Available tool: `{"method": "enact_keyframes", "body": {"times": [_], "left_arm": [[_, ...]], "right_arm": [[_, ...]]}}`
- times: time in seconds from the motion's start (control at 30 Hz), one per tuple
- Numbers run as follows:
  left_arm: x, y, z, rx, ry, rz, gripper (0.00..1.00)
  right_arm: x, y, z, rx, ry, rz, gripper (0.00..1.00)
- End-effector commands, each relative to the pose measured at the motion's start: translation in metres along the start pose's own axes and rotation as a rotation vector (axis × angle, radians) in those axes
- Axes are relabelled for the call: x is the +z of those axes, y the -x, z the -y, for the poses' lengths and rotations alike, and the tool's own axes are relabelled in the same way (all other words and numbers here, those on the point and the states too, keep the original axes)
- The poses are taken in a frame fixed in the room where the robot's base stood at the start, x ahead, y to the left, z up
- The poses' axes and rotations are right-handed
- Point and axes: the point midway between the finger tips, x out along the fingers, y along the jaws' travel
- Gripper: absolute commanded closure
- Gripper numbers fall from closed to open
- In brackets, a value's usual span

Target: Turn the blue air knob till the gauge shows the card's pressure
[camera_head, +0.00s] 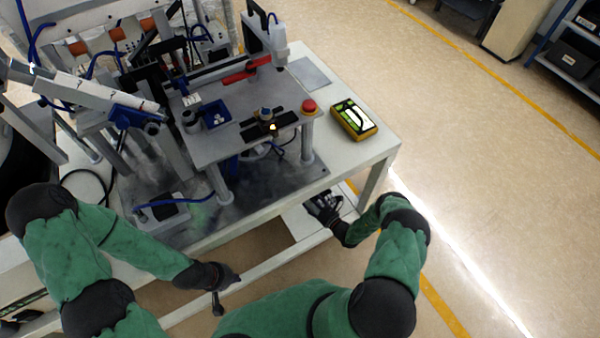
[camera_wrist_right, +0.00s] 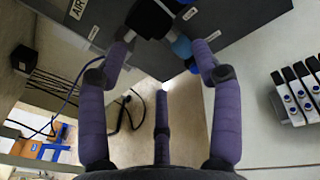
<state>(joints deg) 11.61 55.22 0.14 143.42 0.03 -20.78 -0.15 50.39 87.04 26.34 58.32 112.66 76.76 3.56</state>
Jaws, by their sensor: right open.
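My right gripper (camera_wrist_right: 160,50) is open. Its purple fingers stand apart, the knob lies near the tip of the right-hand finger, and I cannot tell if they touch. In the head view, my right gripper (camera_head: 324,205) is at the table's front edge. My left gripper (camera_head: 222,290) is empty in front of the table, its dark fingers apart. I cannot make out a gauge reading or the card's pressure.
The white table (camera_head: 375,150) carries a feeder machine with a raised grey plate (camera_head: 205,148), a red button (camera_head: 309,106) and a yellow handheld device (camera_head: 355,119). A dark cable (camera_wrist_right: 125,112) hangs below the right gripper. Several switches or valves (camera_wrist_right: 297,93) stand at its right. The floor at the right is clear.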

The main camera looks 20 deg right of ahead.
Motion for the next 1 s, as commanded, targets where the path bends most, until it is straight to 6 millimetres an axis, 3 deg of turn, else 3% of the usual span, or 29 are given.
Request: {"method": "enact_keyframes", "body": {"times": [0.1, 0.3, 0.8, 1.0], "left_arm": [[0.000, 0.001, 0.000, 0.000, 0.000, 0.000, 1.00], [0.000, -0.001, 0.000, 0.000, 0.000, 0.000, 1.00], [-0.001, -0.021, 0.007, 0.000, 0.000, 0.000, 1.00], [-0.001, -0.025, 0.009, 0.000, 0.000, 0.000, 1.00]], "right_arm": [[0.007, 0.011, 0.029, -0.104, -0.006, 0.079, 0.34], [0.013, 0.010, 0.043, -0.150, -0.003, 0.118, 0.34], [0.020, -0.068, 0.053, -0.145, -0.003, 0.116, 0.34], [0.023, -0.086, 0.056, -0.146, -0.003, 0.114, 0.34]]}}
